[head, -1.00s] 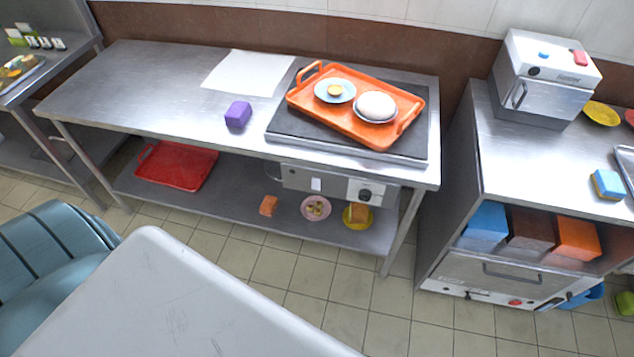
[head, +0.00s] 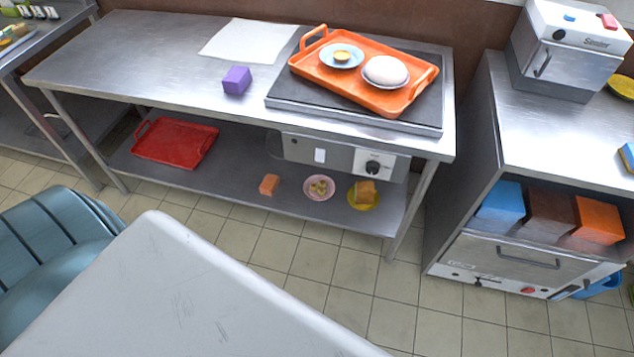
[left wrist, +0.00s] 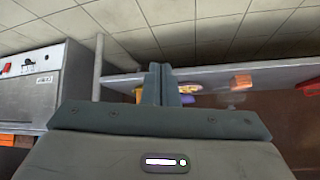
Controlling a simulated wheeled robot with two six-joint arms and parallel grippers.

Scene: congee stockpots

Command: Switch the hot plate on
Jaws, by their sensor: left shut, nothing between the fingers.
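The hot plate (head: 297,91) is a dark slab set in the steel table's right end. Its control box hangs under the table's front edge, with a black knob (head: 373,167) on a white panel and a white rocker switch (head: 320,155) to its left. I cannot tell the switch's position. An orange tray (head: 318,77) lies on the hot plate, holding a white round lump (head: 386,70) and a blue-rimmed dish (head: 341,53). My left gripper (left wrist: 159,72) is shut and empty in the left wrist view, apart from the control box. My right gripper is out of view.
The steel table (head: 140,62) bears a purple block (head: 236,81) and a white sheet (head: 245,40). A red tray (head: 174,143) and small plates sit on its lower shelf. A steel cabinet (head: 505,257) stands right. A blue chair (head: 50,250) and a pale grey surface (head: 190,300) are nearest.

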